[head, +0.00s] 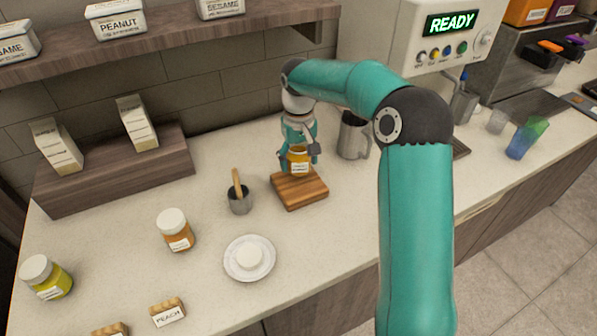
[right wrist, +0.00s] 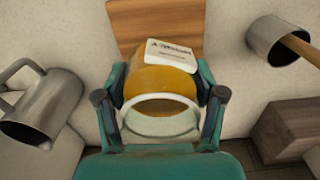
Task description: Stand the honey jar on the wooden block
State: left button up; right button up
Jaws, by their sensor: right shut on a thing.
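My right gripper (head: 299,152) is shut on the honey jar (head: 299,166), a small jar with amber contents and a pale label. The jar looks about upright at the back part of the wooden block (head: 305,196). I cannot tell whether its base touches the block or hangs just above it. In the right wrist view the jar (right wrist: 160,82) sits between both fingers, and the block (right wrist: 150,20) shows beyond it. The label text is too small to read. My left gripper is not in view.
A metal cup with a wooden stick (head: 240,203) stands left of the block, and a steel pitcher (head: 354,137) behind right. A white plate (head: 268,270), an orange jar (head: 177,240) and a yellow jar (head: 52,287) are on the counter. A shelf (head: 160,42) hangs above.

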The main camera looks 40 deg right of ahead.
aim_at(299, 181)
jog(key=shift+f, duration=2.25)
jog(key=o, duration=1.4)
notch_tip(299, 181, up, 12)
jog(key=shift+r, duration=0.1)
jog(key=shift+s, duration=0.1)
